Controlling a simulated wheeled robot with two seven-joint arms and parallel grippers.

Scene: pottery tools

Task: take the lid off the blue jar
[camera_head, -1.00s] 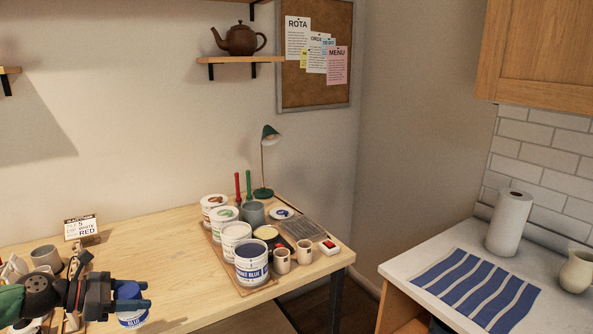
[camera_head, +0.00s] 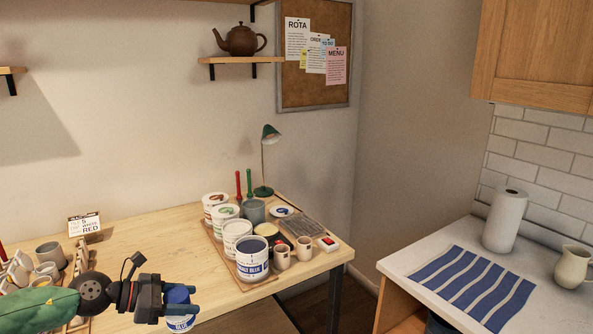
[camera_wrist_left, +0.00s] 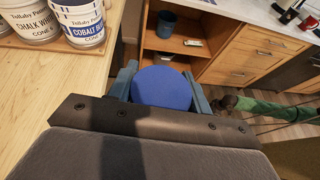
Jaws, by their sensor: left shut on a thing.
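My left gripper (camera_head: 192,301) is shut around a small blue-topped jar (camera_head: 180,323) at the bottom left of the head view. Its blue top (camera_wrist_left: 162,88) fills the gap between the fingers in the left wrist view. A white and blue label shows below the fingers, and the jar's bottom is cut off. I cannot tell whether the fingers press on the lid or the body. A larger cobalt blue jar (camera_head: 252,262) stands at the front of the tray on the table, with a dark blue top.
Several other paint jars, such as a white one (camera_head: 236,236), crowd the tray (camera_head: 262,282). The middle of the wooden table (camera_head: 150,250) is clear.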

